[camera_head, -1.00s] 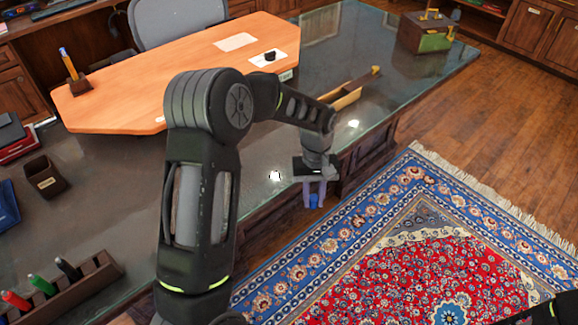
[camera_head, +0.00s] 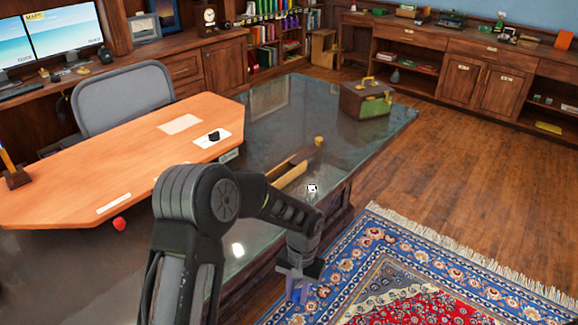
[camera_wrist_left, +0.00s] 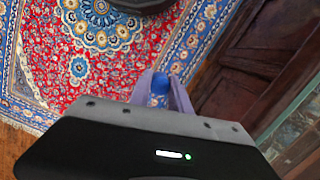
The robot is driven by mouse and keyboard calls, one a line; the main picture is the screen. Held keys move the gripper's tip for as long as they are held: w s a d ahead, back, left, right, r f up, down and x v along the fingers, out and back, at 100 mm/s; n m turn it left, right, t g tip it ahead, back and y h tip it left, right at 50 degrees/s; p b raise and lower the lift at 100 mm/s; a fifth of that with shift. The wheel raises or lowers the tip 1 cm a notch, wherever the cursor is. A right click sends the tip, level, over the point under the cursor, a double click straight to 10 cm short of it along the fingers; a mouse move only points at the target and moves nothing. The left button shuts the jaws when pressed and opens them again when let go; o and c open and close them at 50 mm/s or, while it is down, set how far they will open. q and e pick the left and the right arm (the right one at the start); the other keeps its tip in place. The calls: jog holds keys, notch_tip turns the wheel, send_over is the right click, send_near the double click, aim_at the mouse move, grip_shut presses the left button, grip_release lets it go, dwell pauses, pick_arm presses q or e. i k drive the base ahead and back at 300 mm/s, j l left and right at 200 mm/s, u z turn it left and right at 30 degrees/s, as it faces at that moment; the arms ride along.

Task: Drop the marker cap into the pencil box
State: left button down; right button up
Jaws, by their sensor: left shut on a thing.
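My left gripper (camera_head: 299,287) is shut on a small blue marker cap, beyond the desk's near edge and above the rug side. In the left wrist view the blue cap (camera_wrist_left: 159,84) shows between the two purple fingers of the gripper (camera_wrist_left: 165,90). A long, narrow wooden box (camera_head: 291,176), which looks like the pencil box, lies on the glass desk top, above and behind the gripper in the head view. My left arm hides part of it, and its inside is hard to make out. My right gripper is out of view.
The glass-topped desk (camera_head: 262,143) carries an orange-brown wood board (camera_head: 120,165) and a green and brown case (camera_head: 366,100). A small red thing (camera_head: 119,224) shows by the board's near edge. A patterned rug (camera_head: 400,262) and open wood floor lie to the right.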

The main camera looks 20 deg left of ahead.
aim_at(287, 178)
jog(key=i+l, duration=1.25)
jog(key=i, duration=0.2)
jog(key=i+l+u, duration=0.2)
jog(key=k+j+u, duration=0.1)
jog(key=u, duration=0.9)
